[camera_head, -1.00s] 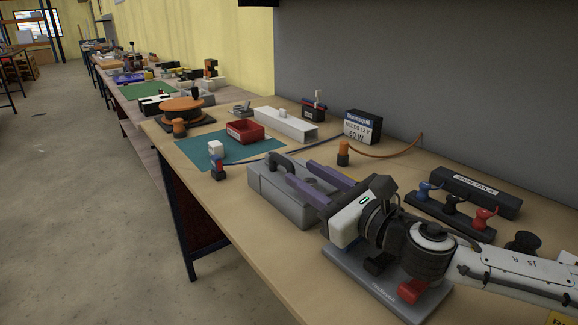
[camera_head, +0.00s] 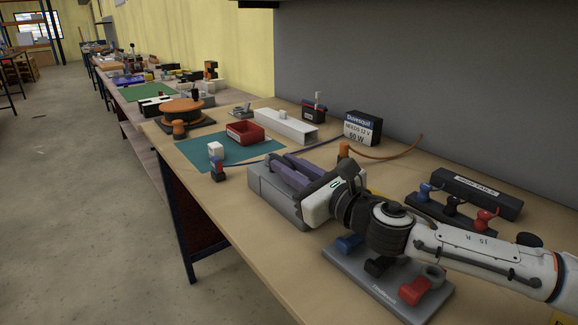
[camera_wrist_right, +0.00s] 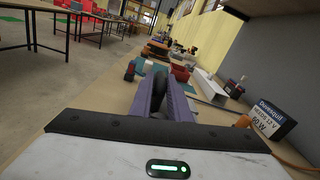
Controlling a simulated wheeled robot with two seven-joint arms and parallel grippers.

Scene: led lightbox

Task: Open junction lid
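The junction box (camera_head: 263,192) is a grey box on the bench, in the middle of the head view. My right gripper (camera_head: 278,168) with its purple fingers is low over the top of the box and hides most of its lid. In the right wrist view a dark handle (camera_wrist_right: 158,102) shows between the two fingers (camera_wrist_right: 160,88). The fingers stand apart, and a gap seems to remain beside the handle; whether they touch it is unclear. The lid looks closed, as far as it shows. My left gripper is in neither view.
A grey stand (camera_head: 372,280) with blue, black and red clips lies nearer, under my right arm. Behind the box are a power supply (camera_head: 362,128), an orange cable piece (camera_head: 344,150) and a white channel (camera_head: 285,126).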

